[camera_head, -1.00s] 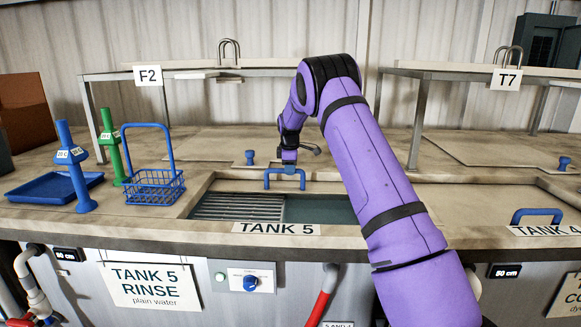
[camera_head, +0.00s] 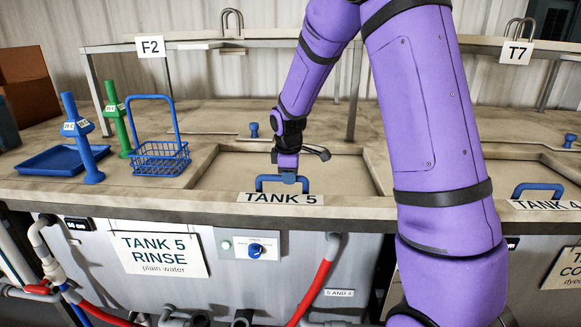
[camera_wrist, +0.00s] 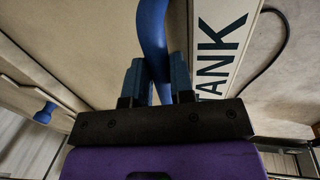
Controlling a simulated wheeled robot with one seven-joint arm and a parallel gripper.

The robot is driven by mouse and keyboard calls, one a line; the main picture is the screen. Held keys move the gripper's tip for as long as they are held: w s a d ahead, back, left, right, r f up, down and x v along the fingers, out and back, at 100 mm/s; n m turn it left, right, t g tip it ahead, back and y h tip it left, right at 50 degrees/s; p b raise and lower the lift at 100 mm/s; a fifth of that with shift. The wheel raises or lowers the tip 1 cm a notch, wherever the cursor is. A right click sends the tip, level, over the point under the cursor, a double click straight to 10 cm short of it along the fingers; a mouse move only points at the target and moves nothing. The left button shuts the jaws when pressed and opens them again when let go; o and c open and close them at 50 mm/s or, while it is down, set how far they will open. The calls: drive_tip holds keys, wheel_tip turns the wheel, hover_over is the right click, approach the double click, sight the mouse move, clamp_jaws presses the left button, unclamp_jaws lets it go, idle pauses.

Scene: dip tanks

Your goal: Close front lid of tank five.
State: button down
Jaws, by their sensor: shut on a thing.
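The front lid of tank five (camera_head: 230,172) is a beige panel that lies across the tank opening, close behind the TANK 5 label (camera_head: 281,198). No water or grating shows there. Its blue bar handle (camera_head: 263,183) stands near the front edge. My gripper (camera_head: 287,178) is at the handle from above, and in the wrist view its fingers (camera_wrist: 160,80) are shut on the blue handle (camera_wrist: 152,30). The TANK label (camera_wrist: 222,45) shows beside the fingers. Whether the lid sits fully flush at the front edge is hard to tell.
A blue wire basket (camera_head: 160,158), blue and green stands (camera_head: 84,140) and a blue tray (camera_head: 50,160) are on the left of the counter. A blue knob (camera_head: 254,130) sits behind the lid. Tank four's blue handle (camera_head: 538,189) is at right.

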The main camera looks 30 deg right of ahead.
drive_tip(key=shift+s+a+f, duration=0.1)
drive_tip(key=shift+s+a, duration=0.2)
drive_tip(key=shift+s, duration=0.15)
drive_tip(key=c, duration=1)
unclamp_jaws()
drive_tip(key=shift+s+a, duration=0.1)
drive_tip(key=shift+s, duration=0.05)
drive_tip(key=shift+r, duration=0.25)
wheel_tip(320, 180, up, 10)
drive_tip(key=s+a, duration=0.1)
drive_tip(key=shift+s, duration=0.3)
drive_tip(key=shift+r, duration=0.15)
